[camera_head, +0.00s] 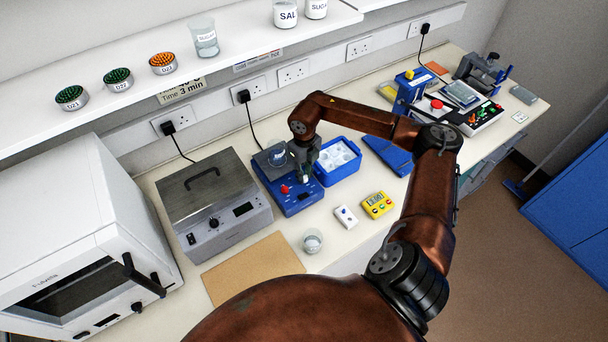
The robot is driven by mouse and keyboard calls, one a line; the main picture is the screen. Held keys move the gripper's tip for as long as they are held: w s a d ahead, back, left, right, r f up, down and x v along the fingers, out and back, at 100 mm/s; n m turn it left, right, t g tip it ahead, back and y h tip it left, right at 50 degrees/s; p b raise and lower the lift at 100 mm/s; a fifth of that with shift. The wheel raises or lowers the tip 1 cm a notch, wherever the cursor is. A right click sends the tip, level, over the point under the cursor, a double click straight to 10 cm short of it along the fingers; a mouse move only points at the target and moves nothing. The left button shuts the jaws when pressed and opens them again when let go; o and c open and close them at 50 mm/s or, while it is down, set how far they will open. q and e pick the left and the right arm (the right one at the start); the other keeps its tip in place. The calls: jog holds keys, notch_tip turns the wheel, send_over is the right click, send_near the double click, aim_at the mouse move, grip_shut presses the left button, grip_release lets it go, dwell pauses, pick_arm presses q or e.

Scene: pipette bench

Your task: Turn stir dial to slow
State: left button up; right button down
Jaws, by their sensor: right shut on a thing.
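The blue stirrer (297,205) stands on the bench right of the grey lidded box. A glass beaker (277,155) sits on its top plate. A red knob (284,189) shows on the left of its front panel, clear of the fingers. My right gripper (304,179) points down at the right part of this panel. It is shut on what appears to be the stir dial, which the fingers hide, so its setting cannot be read. My left gripper is not in view.
A blue tub of ice (340,158) stands close to the right of the gripper. A white device (345,217), a yellow timer (377,204) and a small glass (313,241) stand in front. A grey lidded box (213,199) is at left. A shelf (225,60) runs above.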

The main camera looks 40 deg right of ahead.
jog(key=shift+m, duration=0.6)
jog(key=c, duration=1.8)
grip_release()
jog(key=shift+r, duration=0.1)
